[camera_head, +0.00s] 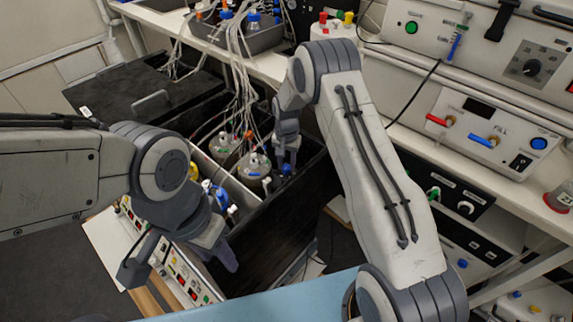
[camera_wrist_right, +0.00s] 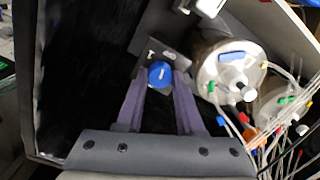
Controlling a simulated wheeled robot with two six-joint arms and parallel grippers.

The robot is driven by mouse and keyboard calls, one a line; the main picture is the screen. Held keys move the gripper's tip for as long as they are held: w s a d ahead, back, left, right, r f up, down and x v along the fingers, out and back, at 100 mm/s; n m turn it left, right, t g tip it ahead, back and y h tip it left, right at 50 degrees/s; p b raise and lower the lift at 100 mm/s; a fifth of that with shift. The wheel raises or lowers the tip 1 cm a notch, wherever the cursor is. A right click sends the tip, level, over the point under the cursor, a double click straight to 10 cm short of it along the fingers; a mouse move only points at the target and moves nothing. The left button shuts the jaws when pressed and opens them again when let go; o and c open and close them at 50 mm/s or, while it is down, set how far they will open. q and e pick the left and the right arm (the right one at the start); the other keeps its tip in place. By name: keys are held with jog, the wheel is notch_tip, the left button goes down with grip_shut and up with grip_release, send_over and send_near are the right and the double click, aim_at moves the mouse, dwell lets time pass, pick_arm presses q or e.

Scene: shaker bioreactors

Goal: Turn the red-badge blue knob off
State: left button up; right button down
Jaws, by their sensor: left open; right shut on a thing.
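The blue knob (camera_wrist_right: 161,74) sits on a small dark bracket inside the black box, its round face towards the right wrist camera. My right gripper (camera_wrist_right: 160,80) has its two purple-grey fingers closed in on the knob, one on each side. In the head view the knob (camera_head: 287,170) shows as a small blue spot below my right gripper (camera_head: 286,155). No red badge can be made out on it; pale marks show on the bracket. My left gripper (camera_head: 226,258) hangs open and empty over the near left part of the box.
Bioreactor vessels (camera_wrist_right: 228,68) with tubes and coloured clamps stand right beside the knob. A black lid with a handle (camera_head: 150,104) lies behind on the left. A control strip with coloured buttons (camera_head: 178,268) runs along the box's near left side. Instrument panels (camera_head: 487,135) line the right.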

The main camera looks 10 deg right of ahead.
aim_at(286, 167)
jog(key=shift+m, duration=1.1)
jog(key=c, duration=0.5)
grip_release()
jog(key=shift+c, duration=0.2)
jog(key=shift+r, duration=0.15)
notch_tip(286, 167, up, 10)
jog(key=b, duration=0.1)
jog(key=shift+r, duration=0.15)
